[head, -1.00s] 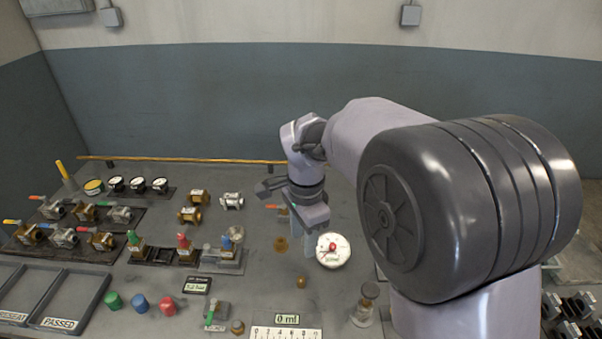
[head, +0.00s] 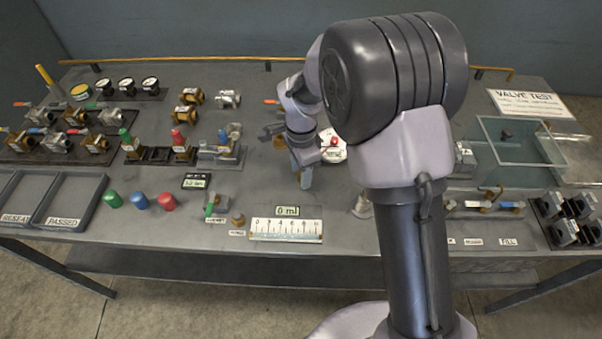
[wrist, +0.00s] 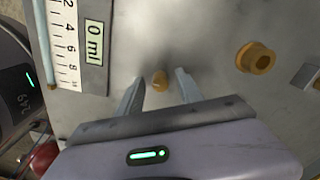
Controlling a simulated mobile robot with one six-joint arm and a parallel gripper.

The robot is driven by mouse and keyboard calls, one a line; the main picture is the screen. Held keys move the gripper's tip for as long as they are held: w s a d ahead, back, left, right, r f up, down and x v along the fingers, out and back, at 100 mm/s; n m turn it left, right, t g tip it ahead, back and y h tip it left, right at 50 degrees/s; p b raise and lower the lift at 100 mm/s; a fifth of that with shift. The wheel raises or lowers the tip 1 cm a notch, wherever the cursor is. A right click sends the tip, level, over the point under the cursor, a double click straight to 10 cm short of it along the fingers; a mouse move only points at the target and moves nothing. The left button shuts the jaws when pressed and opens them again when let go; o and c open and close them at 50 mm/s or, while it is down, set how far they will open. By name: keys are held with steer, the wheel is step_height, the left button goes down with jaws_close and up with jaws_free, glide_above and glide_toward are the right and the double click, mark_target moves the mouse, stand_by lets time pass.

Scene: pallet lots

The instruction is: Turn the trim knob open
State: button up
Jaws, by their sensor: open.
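A small brass knob (wrist: 160,80) stands on the grey bench top in the wrist view, between my fingertips and slightly beyond them. I take it for the trim knob, but no label on it is readable. My gripper (wrist: 158,82) is open, with one finger on each side and gaps between fingers and knob. In the head view my gripper (head: 303,182) points down close to the bench, behind the display, and hides this knob. Another small brass knob (head: 238,218) stands left of the scale, with a small label in front of it. Whether the fingertips touch the bench cannot be told.
The "0 ml" display (head: 288,210) and scale (head: 286,230) lie in front of my gripper. A brass flanged fitting (wrist: 256,57) stands on the other side of the knob. Valves and coloured caps stand left.

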jaws_close()
